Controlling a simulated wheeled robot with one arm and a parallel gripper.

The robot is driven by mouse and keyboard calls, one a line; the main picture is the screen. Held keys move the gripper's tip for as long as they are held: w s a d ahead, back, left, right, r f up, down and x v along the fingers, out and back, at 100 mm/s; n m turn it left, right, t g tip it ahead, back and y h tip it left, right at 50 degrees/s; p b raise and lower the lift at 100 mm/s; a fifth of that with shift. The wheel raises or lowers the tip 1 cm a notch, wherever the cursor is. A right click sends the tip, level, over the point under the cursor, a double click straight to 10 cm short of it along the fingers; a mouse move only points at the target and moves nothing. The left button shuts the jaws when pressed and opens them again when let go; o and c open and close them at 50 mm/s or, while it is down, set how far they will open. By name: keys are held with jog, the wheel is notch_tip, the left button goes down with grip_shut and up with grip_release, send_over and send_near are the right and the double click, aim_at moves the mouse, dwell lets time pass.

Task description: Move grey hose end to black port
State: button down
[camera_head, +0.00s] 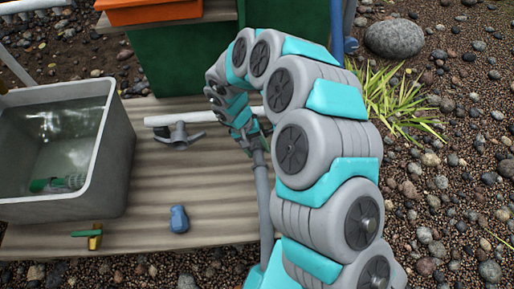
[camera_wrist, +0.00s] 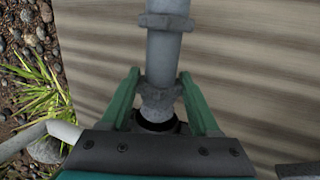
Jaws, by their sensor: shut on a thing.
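The grey hose (camera_head: 263,190) runs up from the front edge of the wooden platform to my gripper (camera_head: 252,134), which is small and partly hidden by my arm in the head view. In the wrist view, my gripper's two green fingers (camera_wrist: 159,78) stand on either side of the grey hose end (camera_wrist: 163,55), shut on it. The hose end has collars, and a dark ring (camera_wrist: 157,123) shows at its base near the palm. I cannot tell whether this ring belongs to the hose. I cannot clearly pick out the black port in either view.
A grey water tub (camera_head: 108,150) holding a green fitting (camera_head: 58,184) stands at left. A white pipe (camera_head: 165,119), grey tee (camera_head: 180,136), blue fitting (camera_head: 179,218) and yellow-green valve (camera_head: 94,237) lie on the platform (camera_head: 145,200). A dark green box (camera_head: 180,55) stands behind.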

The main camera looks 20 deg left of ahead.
aim_at(256, 139)
jog(key=shift+w+a+p, duration=0.15)
jog(key=shift+w+p, duration=0.2)
jog(key=shift+p, duration=0.35)
dwell(0.5)
jog(key=shift+w+a+p, duration=0.25)
jog(key=shift+w+p, duration=0.1)
jog(key=shift+w, duration=0.05)
jog(key=shift+w+a+b, duration=0.3)
jog(key=shift+w, duration=0.25)
jog(key=shift+w+a+b, duration=0.25)
jog(key=shift+w, duration=0.25)
dwell(1.5)
dwell(0.9)
jog(key=shift+c, duration=0.2)
grip_release()
jog(key=v, duration=0.7)
jog(key=shift+r+b, duration=0.3)
jog(key=shift+r, duration=0.05)
